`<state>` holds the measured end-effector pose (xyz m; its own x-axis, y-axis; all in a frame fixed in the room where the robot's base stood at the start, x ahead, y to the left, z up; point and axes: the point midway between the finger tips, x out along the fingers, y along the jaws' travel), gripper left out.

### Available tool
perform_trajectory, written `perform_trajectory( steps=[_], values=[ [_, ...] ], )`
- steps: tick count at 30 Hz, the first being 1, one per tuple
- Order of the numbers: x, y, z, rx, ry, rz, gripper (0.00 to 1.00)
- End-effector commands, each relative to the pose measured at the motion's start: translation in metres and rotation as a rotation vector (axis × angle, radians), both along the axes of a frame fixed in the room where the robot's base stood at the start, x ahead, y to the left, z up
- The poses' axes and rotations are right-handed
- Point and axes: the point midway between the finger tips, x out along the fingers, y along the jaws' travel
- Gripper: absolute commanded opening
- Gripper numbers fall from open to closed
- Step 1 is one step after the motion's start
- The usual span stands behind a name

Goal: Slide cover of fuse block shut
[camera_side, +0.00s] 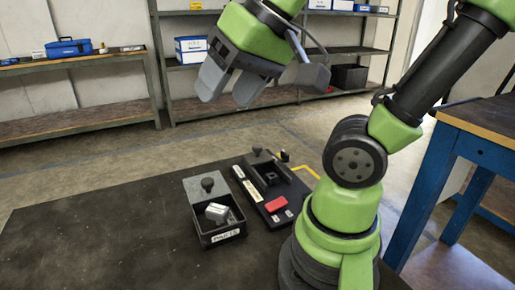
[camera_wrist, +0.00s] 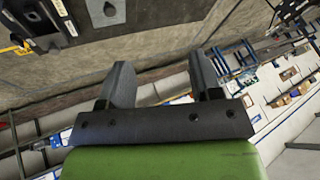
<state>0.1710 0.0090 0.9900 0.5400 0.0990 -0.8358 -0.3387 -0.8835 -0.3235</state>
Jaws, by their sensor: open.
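The fuse block appears to be the long black block (camera_side: 277,203) on the dark table, left of my base in the side view. It has a pale label strip, a red part and small white labels. Its dark cover (camera_side: 262,162) with a black knob sits toward the far end, and a dark recess shows open in front of it. Part of the block also shows at the upper left of the wrist view (camera_wrist: 40,22). My gripper (camera_side: 229,92) is open and empty, high above the table and well apart from the block; its fingers also show in the wrist view (camera_wrist: 166,68).
A black parts box (camera_side: 222,236) stands left of the block. Its grey lid (camera_side: 203,187) with a knob is partly back, and a grey-white object (camera_side: 217,211) lies inside. The table's left side (camera_side: 100,230) is clear. A blue bench (camera_side: 455,150) stands at right.

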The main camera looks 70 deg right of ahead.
Motion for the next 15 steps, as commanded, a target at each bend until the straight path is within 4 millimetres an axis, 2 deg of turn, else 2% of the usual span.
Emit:
perform_trajectory(
  steps=[3,8,12,15],
  values=[
    [0.035,-0.033,0.001,-0.007,0.094,-0.125,0.59],
    [0.075,-0.091,-0.012,-0.003,0.218,-0.289,0.59],
    [0.096,-0.153,-0.038,0.016,0.325,-0.431,0.59],
    [0.101,-0.199,-0.064,0.039,0.401,-0.529,0.59]
  ],
)
